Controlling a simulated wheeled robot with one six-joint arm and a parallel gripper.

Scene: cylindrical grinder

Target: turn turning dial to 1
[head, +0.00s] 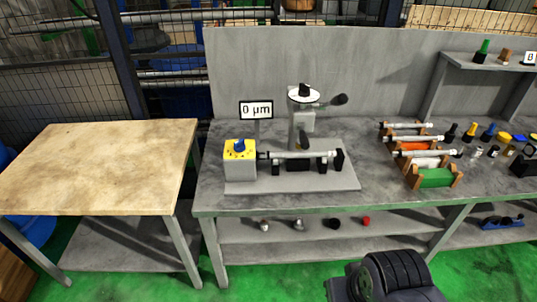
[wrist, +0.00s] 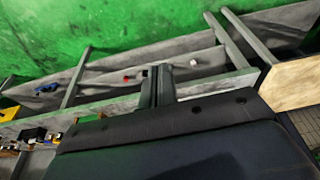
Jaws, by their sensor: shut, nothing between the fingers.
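The cylindrical grinder (head: 290,178) stands on the grey workbench in the head view. At its left end is a grey box with a yellow top (head: 231,150) and a blue knob (head: 239,146). A white round dial with a black knob (head: 304,93) tops the post behind the workpiece. I cannot tell which is the turning dial, and I cannot read its markings. A small sign (head: 256,109) reads "0 µm". My gripper (wrist: 155,72) shows in the wrist view with its fingers together and empty. It is apart from the grinder, which I cannot make out in that view.
The workbench (head: 215,197) has a lower shelf holding several small parts. A wooden-topped table (head: 90,165) stands to the left. Right of the grinder are wooden racks with rods, a green block (head: 436,177) and several coloured bottles.

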